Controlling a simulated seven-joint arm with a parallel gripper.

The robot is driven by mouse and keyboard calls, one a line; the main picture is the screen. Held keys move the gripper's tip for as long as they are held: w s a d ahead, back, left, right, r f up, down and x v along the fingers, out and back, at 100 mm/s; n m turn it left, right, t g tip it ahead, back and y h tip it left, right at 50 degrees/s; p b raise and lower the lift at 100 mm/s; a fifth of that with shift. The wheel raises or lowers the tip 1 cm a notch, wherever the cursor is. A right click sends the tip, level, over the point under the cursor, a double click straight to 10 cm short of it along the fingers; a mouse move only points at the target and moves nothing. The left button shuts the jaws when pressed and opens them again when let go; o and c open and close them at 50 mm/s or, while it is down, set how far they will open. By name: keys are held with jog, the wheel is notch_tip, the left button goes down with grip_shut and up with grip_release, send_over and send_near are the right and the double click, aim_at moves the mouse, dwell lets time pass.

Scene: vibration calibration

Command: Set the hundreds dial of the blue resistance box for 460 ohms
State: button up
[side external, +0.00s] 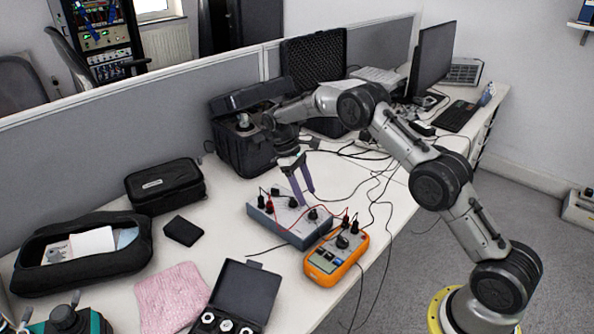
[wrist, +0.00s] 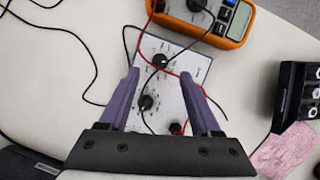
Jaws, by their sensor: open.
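The blue resistance box (side external: 276,227) lies on the white table, with black knobs and red and black terminals on its pale top. In the wrist view its face (wrist: 187,63) shows one black knob (wrist: 160,61) near the multimeter end and another black knob (wrist: 146,103) closer to my gripper. The dial markings are too small to read. My gripper (side external: 307,198) has purple fingers pointing down over the box. It is open and empty; in the wrist view its fingertips (wrist: 160,74) spread to either side of the knobs. Whether they touch the box is unclear.
An orange multimeter (side external: 337,257) sits against the box's near right end. Red and black leads (side external: 327,213) cross the box top. An open black case (side external: 243,290), a pink cloth (side external: 172,298) and a small black item (side external: 183,230) lie to the left.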

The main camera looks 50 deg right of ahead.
jog(key=v, duration=0.8)
jog(key=shift+r, duration=0.1)
notch_tip(320, 180, up, 9)
jog(key=t, duration=0.2)
jog(key=s+a+r+t, duration=0.2)
jog(key=s+a+r, duration=0.1)
jog(key=s+r, duration=0.55)
jog(key=s+a+r+t, duration=0.2)
jog(key=s+r, duration=0.6)
jog(key=r, duration=0.1)
jog(key=s+a+f+t, duration=0.2)
jog(key=s+a, duration=0.1)
jog(key=s, duration=1.1)
jog(key=s+a+f+m+t+y, duration=0.1)
jog(key=s+f+m, duration=0.2)
jog(key=s+f, duration=0.3)
notch_tip(320, 180, down, 4)
jog(key=shift+s+f+t, duration=0.15)
jog(key=shift+s+t, duration=0.1)
jog(key=shift+t, duration=0.15)
